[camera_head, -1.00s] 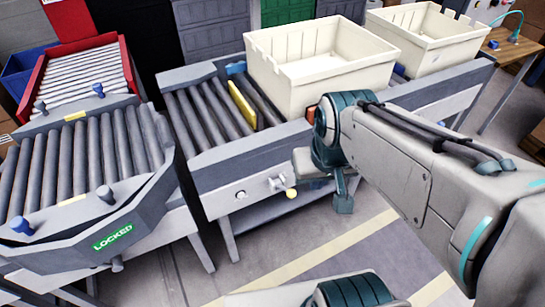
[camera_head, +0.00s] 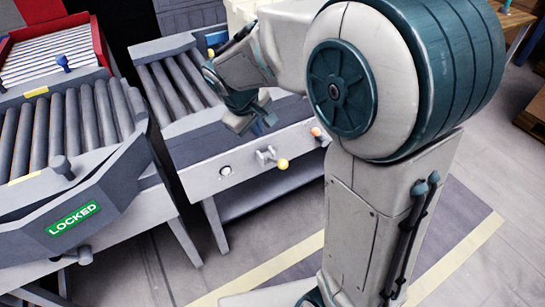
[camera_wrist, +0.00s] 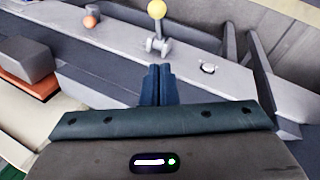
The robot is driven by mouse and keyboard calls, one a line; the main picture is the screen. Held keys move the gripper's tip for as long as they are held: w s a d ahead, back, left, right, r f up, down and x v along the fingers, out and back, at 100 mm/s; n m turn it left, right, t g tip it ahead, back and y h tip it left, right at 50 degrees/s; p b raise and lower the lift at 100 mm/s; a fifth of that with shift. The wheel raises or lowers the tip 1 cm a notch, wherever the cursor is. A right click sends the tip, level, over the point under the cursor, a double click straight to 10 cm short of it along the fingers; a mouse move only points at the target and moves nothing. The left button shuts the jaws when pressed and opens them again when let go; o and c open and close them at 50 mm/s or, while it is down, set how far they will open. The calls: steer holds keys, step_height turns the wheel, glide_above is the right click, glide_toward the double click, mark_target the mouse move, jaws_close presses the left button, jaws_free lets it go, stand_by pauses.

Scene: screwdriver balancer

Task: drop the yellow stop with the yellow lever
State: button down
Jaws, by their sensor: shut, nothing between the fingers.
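The yellow lever (camera_head: 282,163) sticks out from the front rail of the roller conveyor, with a round yellow knob. In the wrist view its yellow knob (camera_wrist: 156,9) is at the top, with its grey mount (camera_wrist: 158,46) just below. My gripper (camera_head: 262,118) is above and behind the lever, apart from it. In the wrist view the two dark blue fingers (camera_wrist: 160,68) are together, empty, and point toward the lever mount. The yellow stop is hidden behind my arm in the head view and I cannot make it out in the wrist view.
An orange knob (camera_head: 316,131) sits on the same rail, right of the yellow lever. A round white button (camera_head: 225,171) is to its left. A locked roller table (camera_head: 73,219) stands at left. A cream tote (camera_head: 240,12) is partly behind my arm. The floor in front is open.

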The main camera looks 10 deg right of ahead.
steer(key=shift+w+a+f, duration=0.1)
steer(key=shift+w+f, duration=0.05)
steer(key=b, duration=0.2)
glide_toward(274, 160)
steer(key=shift+s+d+f, duration=0.3)
steer(key=shift+d+f, duration=0.15)
steer(key=shift+f, duration=0.15)
steer(key=shift+s+d+f, duration=0.25)
steer(key=shift+d+f, duration=0.25)
steer(key=shift+f, duration=0.1)
steer(key=shift+f+b, duration=0.15)
steer(key=shift+b, duration=0.2)
